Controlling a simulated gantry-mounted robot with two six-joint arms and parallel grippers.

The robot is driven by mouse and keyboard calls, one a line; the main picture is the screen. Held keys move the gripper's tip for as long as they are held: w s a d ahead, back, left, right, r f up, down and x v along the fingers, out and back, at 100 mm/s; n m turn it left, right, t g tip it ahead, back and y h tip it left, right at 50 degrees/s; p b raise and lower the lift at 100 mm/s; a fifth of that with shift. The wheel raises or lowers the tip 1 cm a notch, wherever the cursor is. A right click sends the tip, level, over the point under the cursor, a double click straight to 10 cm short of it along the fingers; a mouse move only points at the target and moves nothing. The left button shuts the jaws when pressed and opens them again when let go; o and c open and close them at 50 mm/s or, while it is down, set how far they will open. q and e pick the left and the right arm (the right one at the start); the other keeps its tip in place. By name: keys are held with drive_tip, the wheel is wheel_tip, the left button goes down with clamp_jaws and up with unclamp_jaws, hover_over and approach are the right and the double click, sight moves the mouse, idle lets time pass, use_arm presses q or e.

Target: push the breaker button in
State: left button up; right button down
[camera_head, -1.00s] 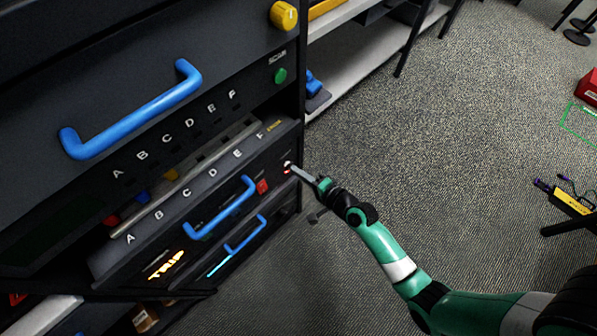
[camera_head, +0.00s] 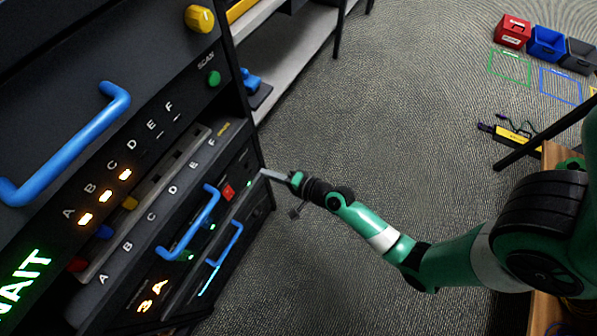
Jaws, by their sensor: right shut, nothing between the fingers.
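The breaker panel (camera_head: 150,272) is the lower dark front with blue handles, at the left. A small green light (camera_head: 249,184) glows near its right edge. The breaker button beside that light is too small and dark to make out, so I cannot tell how deep it sits. My right gripper (camera_head: 267,173) is shut and empty, with its tip just right of the green light. I cannot tell whether it touches the panel. My left gripper is not in view.
A green "WAIT" readout (camera_head: 22,290) glows at the left. Bins (camera_head: 546,43) stand far right. Open carpet (camera_head: 350,120) lies right of the cabinet.

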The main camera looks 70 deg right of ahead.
drive_tip(key=p+v, duration=0.1)
drive_tip(key=v, duration=0.8)
drive_tip(key=shift+s, duration=0.45)
drive_tip(key=shift+w+r, duration=0.1)
drive_tip(key=shift+r, duration=0.05)
